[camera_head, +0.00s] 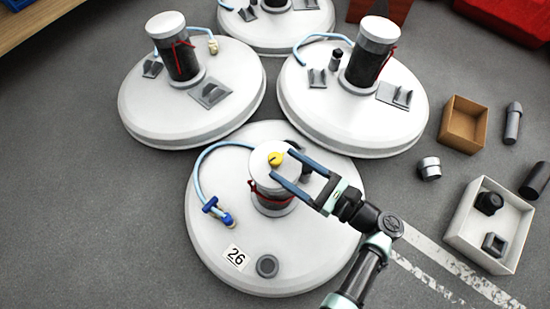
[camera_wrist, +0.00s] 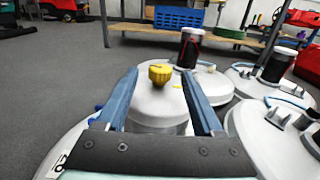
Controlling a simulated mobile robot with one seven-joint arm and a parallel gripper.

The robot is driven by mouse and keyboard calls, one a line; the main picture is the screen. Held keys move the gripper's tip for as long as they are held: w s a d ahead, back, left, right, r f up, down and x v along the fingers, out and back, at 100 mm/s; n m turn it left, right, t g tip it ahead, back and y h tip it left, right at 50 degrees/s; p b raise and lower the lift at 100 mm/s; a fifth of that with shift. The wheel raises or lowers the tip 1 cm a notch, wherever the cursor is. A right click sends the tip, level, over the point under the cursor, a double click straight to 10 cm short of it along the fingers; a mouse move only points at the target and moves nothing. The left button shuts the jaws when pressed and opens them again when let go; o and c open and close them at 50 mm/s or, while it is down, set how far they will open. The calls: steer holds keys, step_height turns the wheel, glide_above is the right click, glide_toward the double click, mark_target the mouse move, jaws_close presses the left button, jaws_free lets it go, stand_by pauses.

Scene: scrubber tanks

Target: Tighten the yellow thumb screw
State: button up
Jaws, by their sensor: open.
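The yellow thumb screw (camera_head: 275,158) stands on the white cap (camera_head: 262,180) of the dark canister on the nearest round tank lid (camera_head: 218,255), the one with the label 26. My gripper (camera_head: 284,167) is open, its two blue fingers reaching toward the screw from the right. In the wrist view the yellow thumb screw (camera_wrist: 160,73) shows between the fingertips of my gripper (camera_wrist: 159,76), with a gap on both sides. No contact with the screw is visible. A small yellow mark lies on the cap just right of the screw.
Other round lids with canisters (camera_head: 181,60) (camera_head: 371,62) stand behind. A blue-handled hose fitting (camera_head: 218,211) lies on the near lid's left. An open white box (camera_head: 462,238) with dark parts, a brown box (camera_head: 444,132) and loose cylinders lie on the floor at right.

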mark_target(281, 162)
steer(key=shift+b+x, duration=0.6)
steer(key=shift+x, duration=1.5)
jaws_close()
